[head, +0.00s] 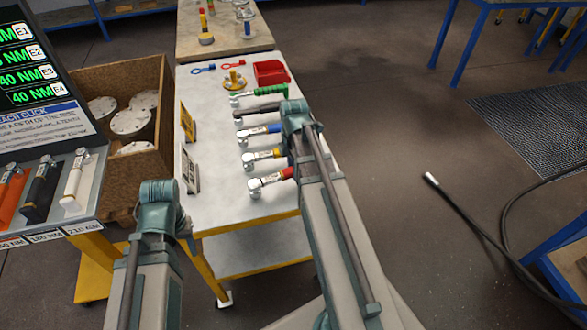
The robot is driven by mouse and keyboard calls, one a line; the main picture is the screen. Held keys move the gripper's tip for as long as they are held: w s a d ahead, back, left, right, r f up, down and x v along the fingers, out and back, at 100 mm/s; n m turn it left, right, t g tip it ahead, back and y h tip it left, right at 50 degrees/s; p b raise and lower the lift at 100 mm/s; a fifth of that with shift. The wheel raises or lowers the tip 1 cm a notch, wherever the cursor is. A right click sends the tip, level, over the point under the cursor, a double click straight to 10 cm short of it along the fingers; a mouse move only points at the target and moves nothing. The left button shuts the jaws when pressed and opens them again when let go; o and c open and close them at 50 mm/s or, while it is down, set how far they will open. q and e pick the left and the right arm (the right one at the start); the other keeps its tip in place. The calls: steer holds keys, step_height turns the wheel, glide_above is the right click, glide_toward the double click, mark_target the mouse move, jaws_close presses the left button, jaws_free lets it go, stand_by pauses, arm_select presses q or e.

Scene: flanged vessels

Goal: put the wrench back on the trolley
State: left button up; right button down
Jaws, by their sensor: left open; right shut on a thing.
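The trolley (222,205) has a pale top with a yellow front edge. Torque wrenches lie across it in a row: a green-handled one (265,93), a blue-handled one (260,132), a yellow-handled one (262,155) and a red-handled one (270,180). A dark wrench (258,108) lies between green and blue, at or just above the top. My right gripper (297,112) is over the trolley's right edge, shut at this dark wrench's handle end; its fingers are hidden. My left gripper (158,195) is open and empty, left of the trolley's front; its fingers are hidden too.
A tool rack (60,170) with orange, black and white handles stands at left below a screen (35,75). A brown crate (95,75) holds round flanges. A red bin (270,72) and small signs (188,122) stand on the trolley. A hose (465,215) lies right.

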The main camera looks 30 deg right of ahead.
steer(key=shift+f+b, duration=0.5)
jaws_free()
stand_by(0.5)
steer(key=shift+r, duration=0.1)
step_height(320, 180, up, 7)
steer(key=p, duration=0.7)
stand_by(0.3)
